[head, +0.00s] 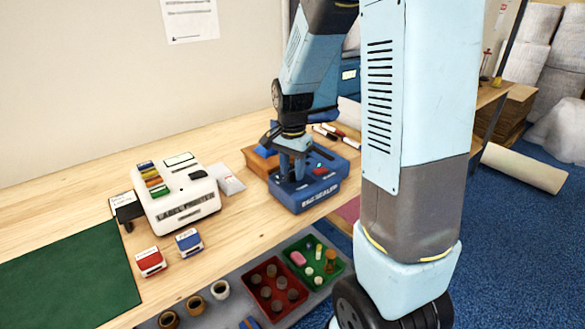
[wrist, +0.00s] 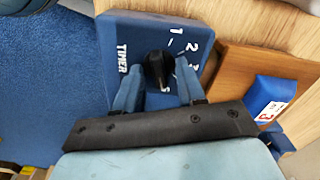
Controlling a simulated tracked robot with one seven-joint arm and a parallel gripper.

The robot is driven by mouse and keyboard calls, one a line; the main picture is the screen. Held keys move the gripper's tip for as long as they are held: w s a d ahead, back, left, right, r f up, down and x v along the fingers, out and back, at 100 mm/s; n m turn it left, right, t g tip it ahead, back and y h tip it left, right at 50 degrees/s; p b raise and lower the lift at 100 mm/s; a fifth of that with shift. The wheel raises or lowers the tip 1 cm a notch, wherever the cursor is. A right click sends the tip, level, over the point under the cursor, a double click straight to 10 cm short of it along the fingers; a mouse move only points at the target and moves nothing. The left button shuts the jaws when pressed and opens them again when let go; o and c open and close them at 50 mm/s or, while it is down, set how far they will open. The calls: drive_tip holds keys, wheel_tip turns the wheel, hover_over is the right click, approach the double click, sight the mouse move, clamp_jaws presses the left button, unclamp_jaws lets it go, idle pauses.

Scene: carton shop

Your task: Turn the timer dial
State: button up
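The blue bag sealer (head: 305,193) stands on the wooden bench in the head view. Its timer dial (wrist: 158,69) is a black pointer knob on a blue panel lettered TIMER, with white numbers around it, in the wrist view. My gripper (wrist: 159,75) is down over the panel with one blue finger on each side of the dial. The fingers are very close to the knob; I cannot tell whether they touch it. In the head view my gripper (head: 292,172) reaches down onto the sealer's top and hides the dial.
Red (head: 258,279) and green (head: 340,275) bins are below the bench's front edge.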

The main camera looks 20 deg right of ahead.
drive_tip(key=shift+c, duration=0.2)
clamp_jaws()
drive_tip(key=shift+n, duration=0.3)
drive_tip(key=n, duration=0.6)
drive_tip(key=shift+n, duration=0.3)
drive_tip(key=n, duration=0.3)
drive_tip(key=shift+w+a, duration=0.1)
drive_tip(key=shift+n, duration=2)
